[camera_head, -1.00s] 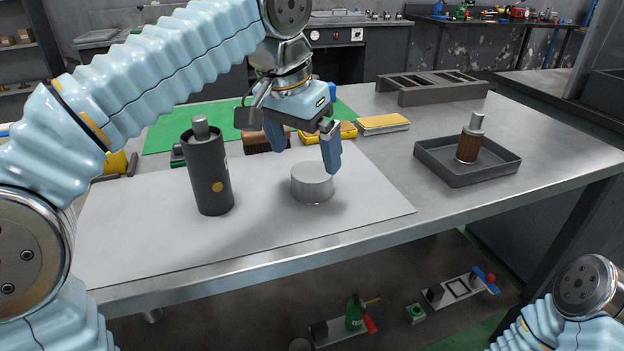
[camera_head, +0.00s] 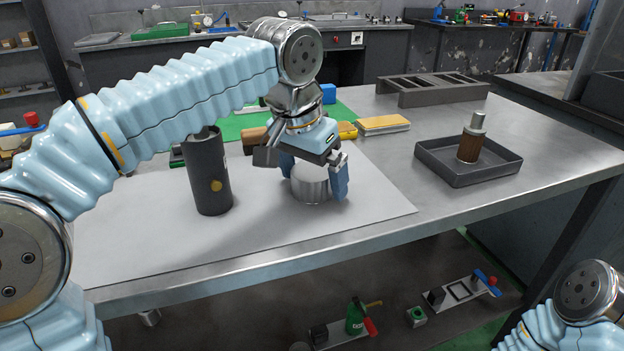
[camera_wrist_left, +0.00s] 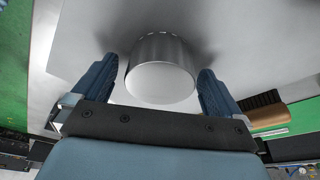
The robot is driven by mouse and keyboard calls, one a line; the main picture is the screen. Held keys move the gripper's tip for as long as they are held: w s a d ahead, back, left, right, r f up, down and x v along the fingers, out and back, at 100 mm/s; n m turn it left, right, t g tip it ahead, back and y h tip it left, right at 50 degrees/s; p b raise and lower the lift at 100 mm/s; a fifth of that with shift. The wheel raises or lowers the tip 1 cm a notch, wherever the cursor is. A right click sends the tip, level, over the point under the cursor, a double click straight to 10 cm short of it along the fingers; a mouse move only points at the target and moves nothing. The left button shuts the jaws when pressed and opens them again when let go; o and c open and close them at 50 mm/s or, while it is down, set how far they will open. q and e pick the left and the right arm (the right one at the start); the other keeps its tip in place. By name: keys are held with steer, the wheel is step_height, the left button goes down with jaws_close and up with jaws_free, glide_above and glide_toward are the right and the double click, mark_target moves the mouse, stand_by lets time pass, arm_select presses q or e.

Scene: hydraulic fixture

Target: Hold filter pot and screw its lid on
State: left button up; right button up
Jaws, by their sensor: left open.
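The filter pot (camera_head: 208,178) is a dark grey cylinder with a yellow dot, upright on the white mat; the arm crosses in front of its top. The lid (camera_head: 310,183) is a short silvery cylinder lying on the mat to the right of the pot. My left gripper (camera_head: 315,180) is open and lowered over the lid, one blue finger on either side. In the left wrist view the lid (camera_wrist_left: 160,75) sits between the two open fingers (camera_wrist_left: 158,88), with a small gap visible at each side. My right gripper is not in view; only part of my right arm shows at lower right.
A dark tray (camera_head: 455,178) holding a brown filter element with a metal top (camera_head: 469,145) stands at the right. A yellow-topped pad (camera_head: 383,124), a brush and a green mat (camera_head: 236,124) lie behind. A slotted grey rack (camera_head: 430,97) is at the back. The front white mat (camera_head: 370,212) is clear.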

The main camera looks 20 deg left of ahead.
arm_select(q)
steer(key=c, duration=1)
steer(key=shift+r, duration=0.1)
step_height(320, 180, up, 3)
steer(key=shift+f+p, duration=0.1)
steer(key=shift+p, duration=0.3)
steer(key=s+r, duration=0.3)
steer(key=s, duration=0.1)
steer(key=s+r, duration=0.3)
steer(key=s, duration=0.2)
steer(key=s+r, duration=0.4)
steer(key=s, duration=0.1)
steer(key=shift+a, duration=0.1)
